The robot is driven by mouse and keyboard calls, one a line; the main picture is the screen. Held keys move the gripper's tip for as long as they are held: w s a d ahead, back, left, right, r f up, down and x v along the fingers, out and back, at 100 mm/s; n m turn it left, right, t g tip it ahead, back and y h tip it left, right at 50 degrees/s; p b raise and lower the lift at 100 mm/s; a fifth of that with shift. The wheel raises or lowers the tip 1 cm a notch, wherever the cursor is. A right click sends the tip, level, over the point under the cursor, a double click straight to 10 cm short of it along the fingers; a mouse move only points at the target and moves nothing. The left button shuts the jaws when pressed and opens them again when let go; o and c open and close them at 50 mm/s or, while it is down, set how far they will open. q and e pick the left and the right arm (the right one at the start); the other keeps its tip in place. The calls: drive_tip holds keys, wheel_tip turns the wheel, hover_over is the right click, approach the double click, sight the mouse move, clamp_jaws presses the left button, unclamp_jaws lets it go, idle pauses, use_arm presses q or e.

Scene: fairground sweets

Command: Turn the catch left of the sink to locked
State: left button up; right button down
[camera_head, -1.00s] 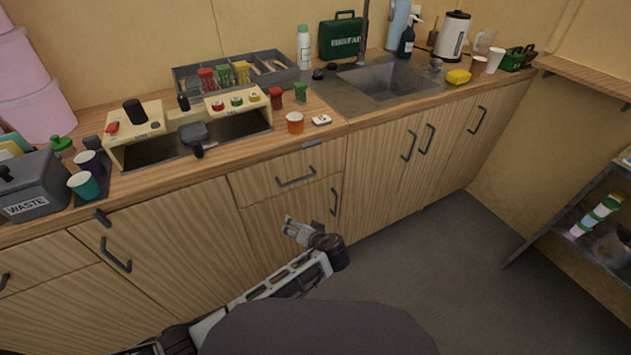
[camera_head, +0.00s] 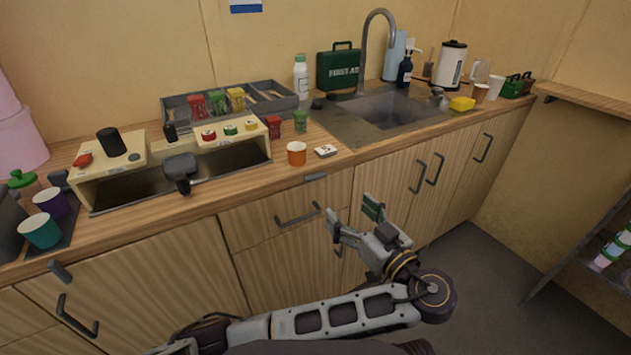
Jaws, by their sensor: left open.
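A small grey catch (camera_head: 316,176) sits at the counter's front edge, left of the sink (camera_head: 385,108) and above a drawer. It looks like a short bar lying roughly along the edge; any lock marking is too small to read. My left gripper (camera_head: 352,210) is open and empty in front of the cupboards, below and right of this catch, apart from it. Its fingers point up towards the counter front. My right gripper is out of view.
A second grey catch (camera_head: 60,271) is at the far left of the counter front. Drawer handles (camera_head: 297,216) stick out below.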

use_arm(q)
drive_tip(key=shift+s+r, duration=0.15)
drive_tip(key=shift+r, duration=0.05)
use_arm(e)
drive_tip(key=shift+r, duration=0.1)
use_arm(q)
drive_tip(key=shift+w, duration=0.2)
approach(317, 177)
drive_tip(key=shift+w, duration=1)
drive_tip(key=shift+s+a+b+x, duration=0.15)
drive_tip(key=shift+b+x, duration=0.1)
drive_tip(key=shift+x, duration=0.55)
drive_tip(key=shift+a+b+x, duration=0.15)
drive_tip(key=shift+b+x, duration=0.1)
drive_tip(key=shift+x, duration=0.6)
drive_tip(key=shift+s+a+b+x, duration=0.1)
drive_tip(key=shift+b+x, duration=0.15)
drive_tip(key=shift+x, duration=1.65)
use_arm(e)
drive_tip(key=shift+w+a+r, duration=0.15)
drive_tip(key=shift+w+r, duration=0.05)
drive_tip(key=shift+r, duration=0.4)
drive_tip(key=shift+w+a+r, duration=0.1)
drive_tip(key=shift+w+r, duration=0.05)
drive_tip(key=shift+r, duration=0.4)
use_arm(q)
drive_tip(key=shift+f, duration=0.15)
drive_tip(key=c, duration=1)
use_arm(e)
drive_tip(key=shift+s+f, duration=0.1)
